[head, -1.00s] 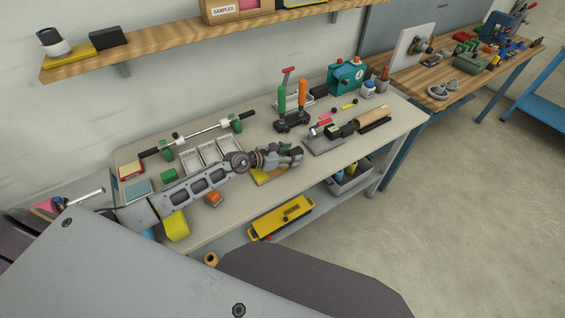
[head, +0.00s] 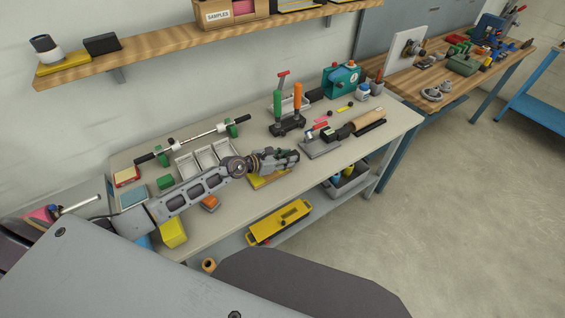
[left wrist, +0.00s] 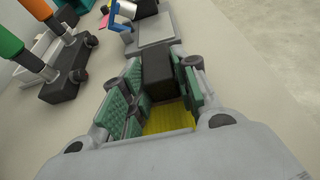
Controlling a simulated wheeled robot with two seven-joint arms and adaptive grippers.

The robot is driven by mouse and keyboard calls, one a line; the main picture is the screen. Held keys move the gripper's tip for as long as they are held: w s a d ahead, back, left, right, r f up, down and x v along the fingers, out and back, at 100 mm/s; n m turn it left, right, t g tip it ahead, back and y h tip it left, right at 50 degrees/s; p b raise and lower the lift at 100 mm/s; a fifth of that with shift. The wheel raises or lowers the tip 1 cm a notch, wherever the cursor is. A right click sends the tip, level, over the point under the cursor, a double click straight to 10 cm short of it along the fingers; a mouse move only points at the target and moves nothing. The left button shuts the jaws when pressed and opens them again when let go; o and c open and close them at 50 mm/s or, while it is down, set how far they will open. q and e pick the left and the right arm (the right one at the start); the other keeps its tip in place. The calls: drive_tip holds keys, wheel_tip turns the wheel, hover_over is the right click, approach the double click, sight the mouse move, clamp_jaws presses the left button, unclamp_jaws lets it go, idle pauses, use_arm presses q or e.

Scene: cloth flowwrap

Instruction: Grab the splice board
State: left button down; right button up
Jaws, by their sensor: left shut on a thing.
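A yellow board (head: 268,181) lies near the front edge of the grey-white table, partly hidden under my left gripper. I take it as the splice board. In the left wrist view a black block (left wrist: 160,76) stands on its yellow surface (left wrist: 168,118). My left gripper (head: 292,158) reaches over the board from the left. Its green-padded fingers are on both sides of the black block, shut on it. I cannot tell whether the board is clear of the table. My right gripper is in neither view.
White trays (head: 205,158) lie behind my left arm. A stand with green and orange handles (head: 287,124) is behind the gripper. A grey plate with a clamp (head: 320,147) is to its right. A yellow case (head: 279,222) lies on the lower shelf.

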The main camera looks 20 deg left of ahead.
use_arm(q)
drive_tip(key=shift+r, duration=0.1)
drive_tip(key=shift+r+p, duration=0.35)
drive_tip(key=shift+r, duration=0.4)
wheel_tip(320, 180, up, 9)
drive_tip(key=shift+f+p, duration=0.1)
drive_tip(key=shift+p, duration=0.8)
wheel_tip(320, 180, up, 8)
drive_tip(key=shift+f, duration=0.25)
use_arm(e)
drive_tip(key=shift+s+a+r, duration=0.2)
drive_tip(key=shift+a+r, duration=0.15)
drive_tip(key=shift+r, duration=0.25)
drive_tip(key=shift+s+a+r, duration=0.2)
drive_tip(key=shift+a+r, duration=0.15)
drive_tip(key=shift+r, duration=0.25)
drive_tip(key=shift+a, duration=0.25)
